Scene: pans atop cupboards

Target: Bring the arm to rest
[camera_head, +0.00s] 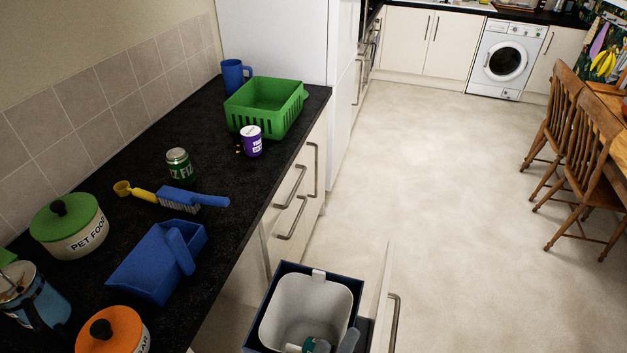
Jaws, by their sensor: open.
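My gripper does not show in the head view, and no part of my arm can be made out for sure. What it is near or touching is hidden from me. A pull-out bin drawer stands open at the bottom centre, with a light grey bin (283,307) inside a dark blue frame. A small teal and white object (317,345) and a grey object (348,341) lie in or over the bin, cut by the picture's lower edge; I cannot tell what they are.
The black worktop (225,180) holds a green basket (279,122), blue mug (232,76), purple tub (251,141), green can (179,164), blue brush (193,200), blue dustpan (152,266) and pet food jar (69,227). The open drawer front (382,300) juts into clear floor (440,200). Chairs (583,160) stand right.

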